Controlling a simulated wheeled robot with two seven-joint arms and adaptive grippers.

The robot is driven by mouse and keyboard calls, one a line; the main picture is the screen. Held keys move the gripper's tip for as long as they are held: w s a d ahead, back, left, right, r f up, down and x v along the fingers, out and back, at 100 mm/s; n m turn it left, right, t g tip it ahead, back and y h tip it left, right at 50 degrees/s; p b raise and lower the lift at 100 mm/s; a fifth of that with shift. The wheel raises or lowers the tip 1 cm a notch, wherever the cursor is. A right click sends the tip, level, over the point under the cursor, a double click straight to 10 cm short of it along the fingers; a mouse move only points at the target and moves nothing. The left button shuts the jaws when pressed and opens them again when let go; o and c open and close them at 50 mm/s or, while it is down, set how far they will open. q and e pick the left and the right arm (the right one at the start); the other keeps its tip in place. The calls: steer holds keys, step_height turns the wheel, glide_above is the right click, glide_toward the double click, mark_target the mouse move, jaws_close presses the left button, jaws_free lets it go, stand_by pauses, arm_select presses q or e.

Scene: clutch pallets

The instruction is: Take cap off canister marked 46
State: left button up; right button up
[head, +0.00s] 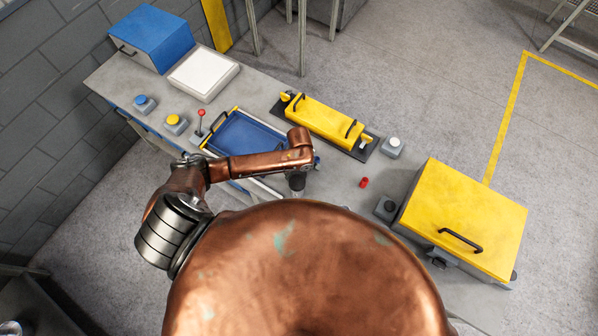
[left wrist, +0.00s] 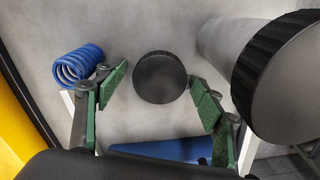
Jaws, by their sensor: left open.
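My left gripper (left wrist: 158,76) is open in the left wrist view, with green pads on its two fingers. A round black cap-like disc (left wrist: 160,78) shows between the fingertips, with gaps on both sides. I cannot tell how far below them it lies. A grey canister (left wrist: 228,45) with a ridged black cap (left wrist: 284,68) stands to the right, outside the fingers. No number 46 is readable on either. In the head view my left gripper (head: 297,184) is small and partly hidden by my copper body, and no canister can be made out. My right gripper is out of view.
A blue spring (left wrist: 79,65) lies left of the fingers. On the bench are a blue tray (head: 243,135), a yellow bar fixture (head: 322,120), a red piece (head: 364,182), a yellow-lidded box (head: 465,215), a white-topped box (head: 203,76) and a blue box (head: 152,36).

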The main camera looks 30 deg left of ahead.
mark_target(299, 173)
arm_select(q)
steer(key=shift+r, duration=0.1)
step_height(299, 173, up, 12)
stand_by(0.5)
steer(key=shift+r, duration=0.1)
